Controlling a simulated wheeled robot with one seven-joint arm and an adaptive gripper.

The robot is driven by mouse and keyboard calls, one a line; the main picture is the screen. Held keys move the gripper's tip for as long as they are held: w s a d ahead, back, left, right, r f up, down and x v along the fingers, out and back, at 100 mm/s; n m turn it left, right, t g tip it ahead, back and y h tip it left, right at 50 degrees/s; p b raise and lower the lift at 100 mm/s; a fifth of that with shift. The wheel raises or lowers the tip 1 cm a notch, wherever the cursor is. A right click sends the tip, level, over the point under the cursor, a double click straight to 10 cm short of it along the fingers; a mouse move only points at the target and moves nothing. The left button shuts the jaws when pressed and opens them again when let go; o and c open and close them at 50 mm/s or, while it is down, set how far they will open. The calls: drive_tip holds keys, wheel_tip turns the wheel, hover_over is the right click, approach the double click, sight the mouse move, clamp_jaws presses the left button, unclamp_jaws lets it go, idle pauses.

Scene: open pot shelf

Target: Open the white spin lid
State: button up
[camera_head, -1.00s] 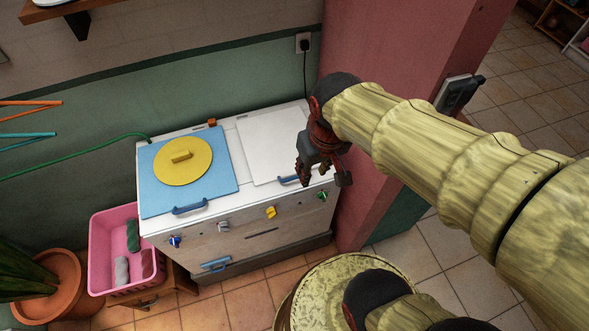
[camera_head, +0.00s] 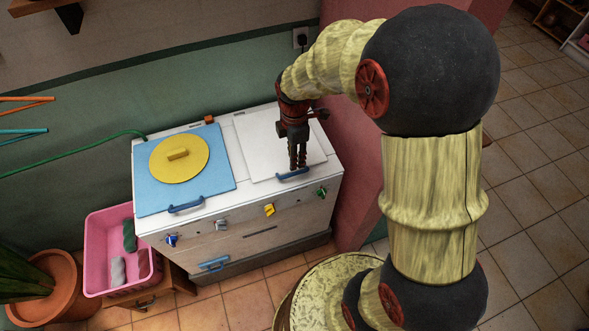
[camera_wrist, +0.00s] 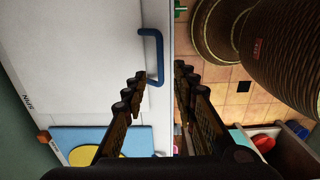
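The white spin lid (camera_head: 262,150) lies flat and shut on the right of the white washer's top. Its blue handle (camera_head: 284,177) is at the lid's front edge. My gripper (camera_head: 297,168) points down just above the handle and hides part of the lid. In the wrist view, the open fingers (camera_wrist: 160,74) show on either side of the handle's lower end, and the handle (camera_wrist: 152,35) also shows there beside the white lid (camera_wrist: 95,50). Nothing is held. I cannot tell whether a finger touches the handle.
A blue lid (camera_head: 160,198) with a yellow disc (camera_head: 190,160) covers the washer's left side. Several knobs line the front panel (camera_head: 245,222). A pink basket (camera_head: 95,235) stands at left. A pink wall (camera_head: 352,140) is close on the right.

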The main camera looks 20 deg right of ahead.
sight(295, 173)
wheel_tip(295, 173, down, 8)
drive_tip(key=shift+r+b, duration=0.25)
drive_tip(key=shift+b, duration=0.9)
clamp_jaws()
